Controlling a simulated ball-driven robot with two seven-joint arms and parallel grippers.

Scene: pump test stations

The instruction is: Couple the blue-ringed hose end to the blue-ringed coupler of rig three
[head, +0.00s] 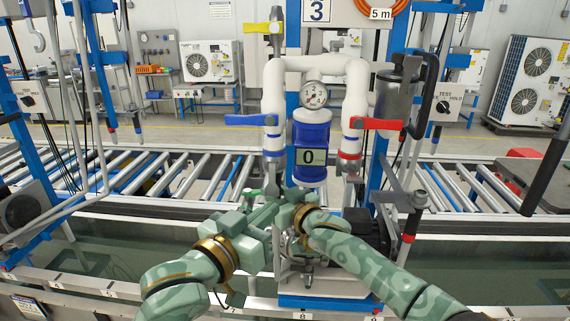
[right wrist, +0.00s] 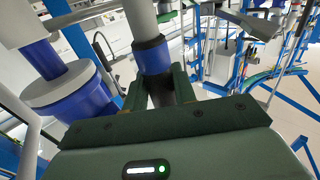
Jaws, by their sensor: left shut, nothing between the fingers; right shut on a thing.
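Rig three is the middle frame, with a 3 plate (head: 318,11). Its blue-ringed coupler (head: 272,154) hangs below the left white pipe, under a blue lever. My right gripper (right wrist: 160,90) is shut just below a blue-banded pipe (right wrist: 152,57), on what seems to be the blue-ringed hose end; the fingers largely hide it. In the right wrist view it is in line under that pipe, with no clear gap visible, but I cannot tell if it is locked. My left gripper (head: 264,209) is shut and empty, close beside the right hand below the coupler.
The red-ringed coupler (head: 349,157) with a red lever (head: 379,124) stands to the right. A roller conveyor (head: 450,187) runs behind. A grey cylinder (head: 390,98) hangs at right.

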